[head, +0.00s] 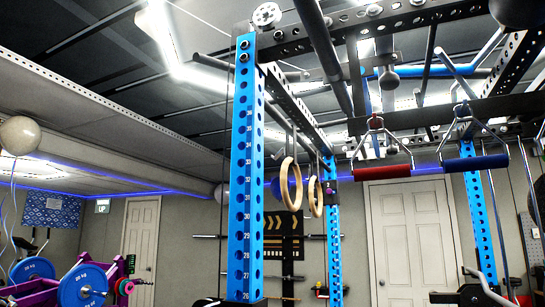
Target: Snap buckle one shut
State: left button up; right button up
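I cannot make out any buckle in the head view. Two wooden gym rings, a nearer one (289,168) and a farther one (311,197), hang on straps from the blue rack; any buckle on those straps is too small to tell. Neither of my grippers shows in this view.
A tall blue upright (240,200) with numbered holes stands near in the middle. A red-grip handle (384,171) and a blue-grip handle (476,163) hang at the right. A white door (412,240) is behind. Blue weight plates (83,287) are lower left.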

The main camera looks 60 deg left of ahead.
aim_at(281, 152)
jog(key=k+j, duration=0.15)
jog(key=j, duration=0.65)
jog(key=k+j, duration=0.15)
jog(key=j, duration=0.65)
jog(key=k+j+u, duration=0.1)
jog(key=j, duration=0.7)
jog(key=k+j, duration=0.15)
jog(key=j, duration=0.7)
jog(key=k+j, duration=0.1)
jog(key=j, duration=0.7)
jog(key=k+j+u, duration=0.1)
jog(key=j, duration=0.7)
